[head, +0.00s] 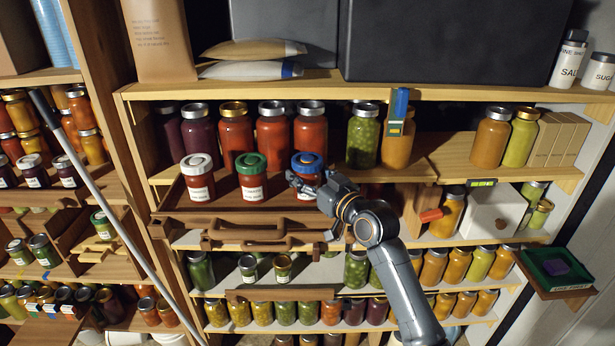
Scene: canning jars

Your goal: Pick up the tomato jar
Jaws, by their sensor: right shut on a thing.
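The label print is too small to read surely. My right gripper (303,184) reaches in from the lower right and is shut on the blue-lidded jar, across its front and right side. The fingers hide much of this jar's body and label. I cannot tell whether its base is clear of the wooden tray (222,219). My left gripper is not in view.
Taller red jars (272,133) stand close behind the row, with a green jar (362,138) to the right. A shelf board (330,90) runs above. A grey pole (110,215) slants across the left. The shelf section right of the green jar has bare board (455,155).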

